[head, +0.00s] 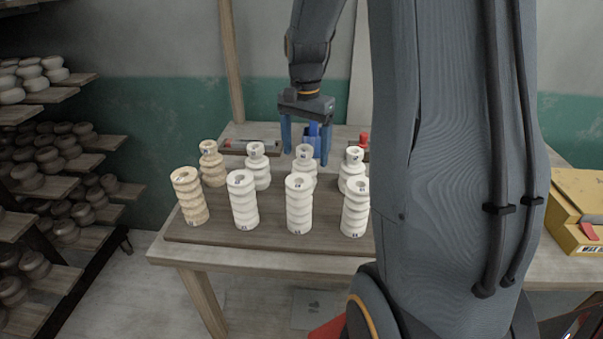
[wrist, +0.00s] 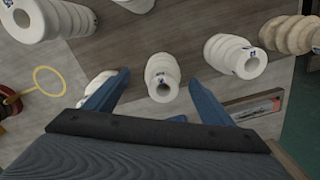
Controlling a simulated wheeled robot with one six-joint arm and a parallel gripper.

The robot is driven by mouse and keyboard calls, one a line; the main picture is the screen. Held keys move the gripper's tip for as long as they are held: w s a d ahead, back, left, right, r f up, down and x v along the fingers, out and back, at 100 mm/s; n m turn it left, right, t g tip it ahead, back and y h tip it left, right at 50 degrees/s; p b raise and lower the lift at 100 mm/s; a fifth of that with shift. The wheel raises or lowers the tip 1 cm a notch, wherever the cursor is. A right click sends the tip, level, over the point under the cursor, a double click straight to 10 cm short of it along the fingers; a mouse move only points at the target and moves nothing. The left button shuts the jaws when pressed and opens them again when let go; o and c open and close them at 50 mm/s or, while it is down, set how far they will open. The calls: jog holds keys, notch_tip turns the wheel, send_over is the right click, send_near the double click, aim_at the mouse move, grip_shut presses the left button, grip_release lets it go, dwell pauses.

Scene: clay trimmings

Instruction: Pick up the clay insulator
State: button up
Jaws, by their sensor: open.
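Several ribbed insulators stand in two rows on a dark board (head: 270,238) on a wooden table. The front row has a tan one (head: 188,197) at the left and white ones (head: 243,203) beside it. The back row has another tan one (head: 212,165) and white ones. My gripper (head: 305,158) is open and empty, pointing down at the back row. A white back-row insulator (head: 303,168) shows below and between its blue fingers. In the wrist view this insulator (wrist: 161,72) appears between the fingertips; contact cannot be told. My arm hides part of the board's right side.
Neighbouring white insulators stand close on both sides, one (wrist: 232,55) showing in the wrist view. Behind the rows lie a shallow tray (head: 248,146) and a red object (head: 364,138). A yellow box (head: 577,205) sits at the table's right. Loaded shelves (head: 50,187) stand left.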

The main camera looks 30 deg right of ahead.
aim_at(304, 169)
notch_tip(304, 169, down, 2)
jog(key=shift+d+f+p, duration=0.1)
jog(key=shift+f+p, duration=0.15)
jog(key=shift+p, duration=0.1)
jog(key=shift+w+f+p, duration=0.2)
jog(key=shift+f+p, duration=0.35)
jog(key=shift+f, duration=0.75)
jog(key=shift+w+f+p, duration=0.2)
jog(key=shift+f+p, duration=0.3)
jog(key=shift+f, duration=0.75)
jog(key=c, duration=1.6)
jog(key=shift+r, duration=0.15)
